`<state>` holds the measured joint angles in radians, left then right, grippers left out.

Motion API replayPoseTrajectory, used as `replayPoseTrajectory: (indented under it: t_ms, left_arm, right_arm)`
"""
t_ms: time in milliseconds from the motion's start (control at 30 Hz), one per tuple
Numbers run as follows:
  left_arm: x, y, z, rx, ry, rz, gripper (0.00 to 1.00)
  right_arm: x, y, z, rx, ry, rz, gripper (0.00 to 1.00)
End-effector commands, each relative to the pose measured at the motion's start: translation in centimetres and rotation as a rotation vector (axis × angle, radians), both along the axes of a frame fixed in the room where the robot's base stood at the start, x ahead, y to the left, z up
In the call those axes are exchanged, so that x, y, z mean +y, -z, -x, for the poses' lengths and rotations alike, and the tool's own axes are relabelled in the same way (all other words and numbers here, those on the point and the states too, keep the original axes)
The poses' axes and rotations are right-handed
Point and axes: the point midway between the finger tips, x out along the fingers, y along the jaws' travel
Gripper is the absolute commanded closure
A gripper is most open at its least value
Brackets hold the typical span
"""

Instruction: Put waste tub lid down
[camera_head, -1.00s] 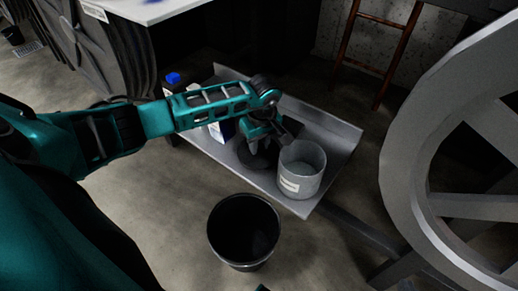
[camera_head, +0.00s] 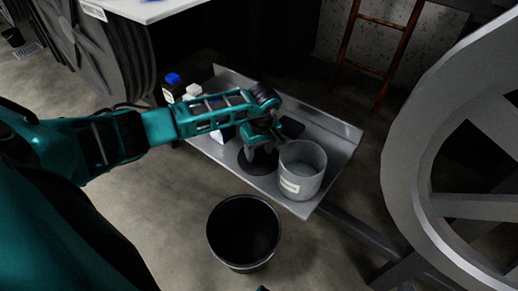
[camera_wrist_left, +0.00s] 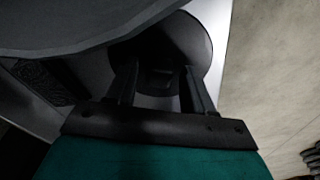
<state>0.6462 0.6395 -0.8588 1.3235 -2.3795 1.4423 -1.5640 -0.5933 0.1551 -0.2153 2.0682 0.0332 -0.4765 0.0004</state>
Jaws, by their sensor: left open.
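The black round waste tub lid (camera_head: 260,169) lies on the grey metal shelf, left of a grey labelled tub. In the left wrist view the dark lid (camera_wrist_left: 192,38) shows beyond the fingers. My left gripper (camera_head: 261,153) is over the lid, its two fingers pointing down and spread. The fingers also show apart in the left wrist view (camera_wrist_left: 163,88), with nothing clearly clamped between them. Whether a fingertip touches the lid I cannot tell. The open black waste tub (camera_head: 243,236) stands on the floor in front of the shelf.
The grey labelled tub (camera_head: 302,172) stands close to the right of my left gripper. Bottles with blue (camera_head: 173,80) and white caps stand on the shelf (camera_head: 336,153) behind my left arm. A large grey wheel (camera_head: 410,150) is at the right. Floor left of the waste tub is clear.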

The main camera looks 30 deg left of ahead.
Motion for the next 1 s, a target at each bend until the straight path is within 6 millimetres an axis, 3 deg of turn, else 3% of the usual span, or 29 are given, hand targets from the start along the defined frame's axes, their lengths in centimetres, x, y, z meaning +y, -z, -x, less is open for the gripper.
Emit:
replayPoseTrajectory:
  t_ms: [167,600,800,1000]
  left_arm:
    - [-0.1,-1.3,0.0,-0.002,0.001,0.000,0.48]
    - [-1.0,-10.2,0.5,-0.004,0.002,-0.001,0.48]
    - [-1.2,-12.0,0.6,-0.001,0.000,0.000,0.48]
    - [-1.3,-12.2,0.7,0.000,0.000,0.000,0.48]
  right_arm:
    - [0.0,-0.6,0.0,0.000,0.000,0.000,1.00]
    - [0.0,-2.5,0.0,-0.001,0.001,-0.001,1.00]
    - [0.1,-2.7,-0.1,-0.001,0.003,-0.003,1.00]
    - [0.1,-2.7,-0.1,-0.001,0.005,-0.006,1.00]
